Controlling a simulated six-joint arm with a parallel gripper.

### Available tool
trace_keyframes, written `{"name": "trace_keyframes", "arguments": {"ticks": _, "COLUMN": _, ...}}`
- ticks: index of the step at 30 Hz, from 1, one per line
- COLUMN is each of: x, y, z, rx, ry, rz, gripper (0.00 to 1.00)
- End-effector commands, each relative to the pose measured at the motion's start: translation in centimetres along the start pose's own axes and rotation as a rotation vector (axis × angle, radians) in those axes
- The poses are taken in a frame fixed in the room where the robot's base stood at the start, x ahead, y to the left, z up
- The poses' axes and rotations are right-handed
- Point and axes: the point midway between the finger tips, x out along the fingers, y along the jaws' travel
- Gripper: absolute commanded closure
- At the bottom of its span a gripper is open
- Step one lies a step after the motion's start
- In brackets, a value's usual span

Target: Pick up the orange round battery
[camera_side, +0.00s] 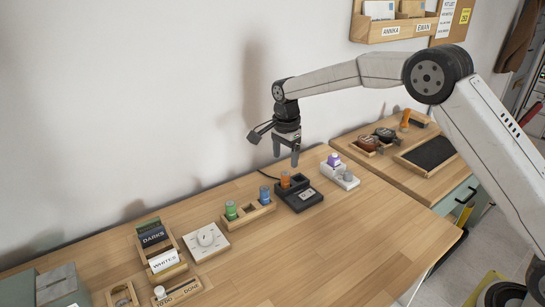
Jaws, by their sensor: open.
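The orange round battery (285,180) stands upright in the left slot of a black charger-like block (301,197) near the back of the wooden table. Its lower part is hidden in the slot. My gripper (286,160) points down above the battery and the block, with its fingers apart and nothing between them. It looks clear of the battery, but I cannot tell the exact height or depth.
A wooden holder (250,218) with green (231,211) and blue (265,194) cylinders stands left of the block. A white device (346,181) with a purple-topped cylinder (333,160) stands right of it. A white dial box (207,241) is further left. The table's front (330,255) is clear.

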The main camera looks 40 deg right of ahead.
Motion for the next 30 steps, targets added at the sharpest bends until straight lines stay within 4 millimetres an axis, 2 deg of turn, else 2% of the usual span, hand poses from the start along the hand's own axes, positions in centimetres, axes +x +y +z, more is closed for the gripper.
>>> {"name": "trace_keyframes", "arguments": {"ticks": 12, "x": 2.4, "y": 0.0, "z": 0.0, "rx": -0.003, "ry": 0.0, "rz": 0.0, "gripper": 0.21}}
{"name": "trace_keyframes", "arguments": {"ticks": 22, "x": 3.1, "y": 0.1, "z": -0.1, "rx": -0.003, "ry": 0.0, "rz": 0.0, "gripper": 0.21}}
{"name": "trace_keyframes", "arguments": {"ticks": 30, "x": 6.0, "y": 0.1, "z": -0.2, "rx": -0.003, "ry": 0.0, "rz": 0.001, "gripper": 0.21}}
